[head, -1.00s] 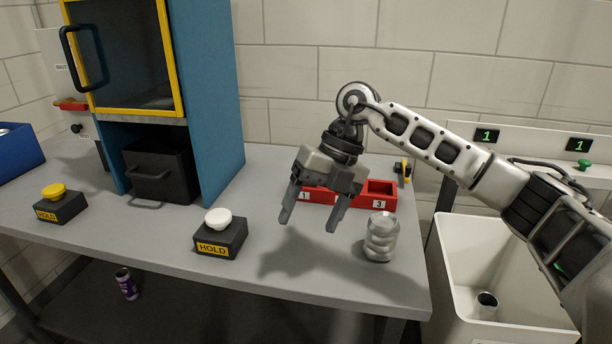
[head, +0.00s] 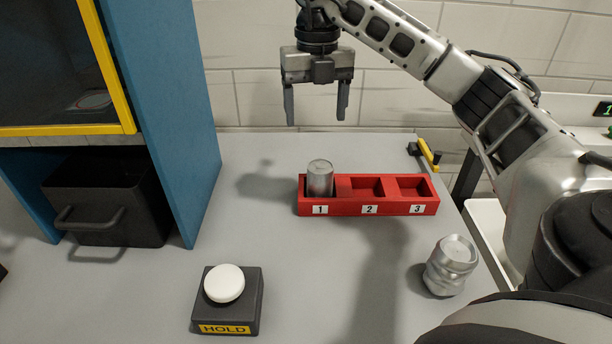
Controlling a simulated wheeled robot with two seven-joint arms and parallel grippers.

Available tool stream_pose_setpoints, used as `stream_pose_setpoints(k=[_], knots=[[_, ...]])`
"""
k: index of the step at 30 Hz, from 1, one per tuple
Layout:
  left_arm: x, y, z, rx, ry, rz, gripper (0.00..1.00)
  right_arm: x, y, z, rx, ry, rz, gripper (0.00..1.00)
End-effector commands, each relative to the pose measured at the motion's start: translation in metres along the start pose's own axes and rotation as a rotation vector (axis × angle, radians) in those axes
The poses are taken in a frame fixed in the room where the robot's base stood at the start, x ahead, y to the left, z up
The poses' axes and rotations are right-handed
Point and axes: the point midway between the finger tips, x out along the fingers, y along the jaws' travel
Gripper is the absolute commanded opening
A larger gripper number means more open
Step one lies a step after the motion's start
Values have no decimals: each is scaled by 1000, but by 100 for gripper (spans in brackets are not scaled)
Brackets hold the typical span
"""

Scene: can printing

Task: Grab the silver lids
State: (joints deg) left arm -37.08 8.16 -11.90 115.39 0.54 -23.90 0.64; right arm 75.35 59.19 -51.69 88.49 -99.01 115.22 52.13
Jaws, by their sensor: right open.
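My right gripper (head: 316,108) is open and empty, fingers pointing down, high above and behind the red tray, well away from the silver stack. My left gripper is not in view.
A black box with a white button (head: 224,284), marked HOLD, stands at the front. A blue and yellow machine (head: 175,110) with a black bin (head: 118,205) stands at the left. A yellow clamp (head: 428,154) sits at the table's back right.

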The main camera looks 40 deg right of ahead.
Motion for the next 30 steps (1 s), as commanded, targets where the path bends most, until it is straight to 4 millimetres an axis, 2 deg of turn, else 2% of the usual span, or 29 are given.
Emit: stream_pose_setpoints(k=[1, 3, 9, 17, 25, 30], knots=[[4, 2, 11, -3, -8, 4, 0, 20, 0, -1, -2, 6, -1, 73], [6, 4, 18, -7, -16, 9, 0, 36, 1, -1, -4, 6, -1, 73], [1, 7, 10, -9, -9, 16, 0, 68, 0, -1, -2, 4, -2, 73], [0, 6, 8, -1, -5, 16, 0, 88, -1, -2, -2, 1, -1, 73], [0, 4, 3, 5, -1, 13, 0, 126, -6, -8, -2, 4, -1, 73], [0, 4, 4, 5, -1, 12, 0, 138, -6, -8, -1, 1, 0, 73]])
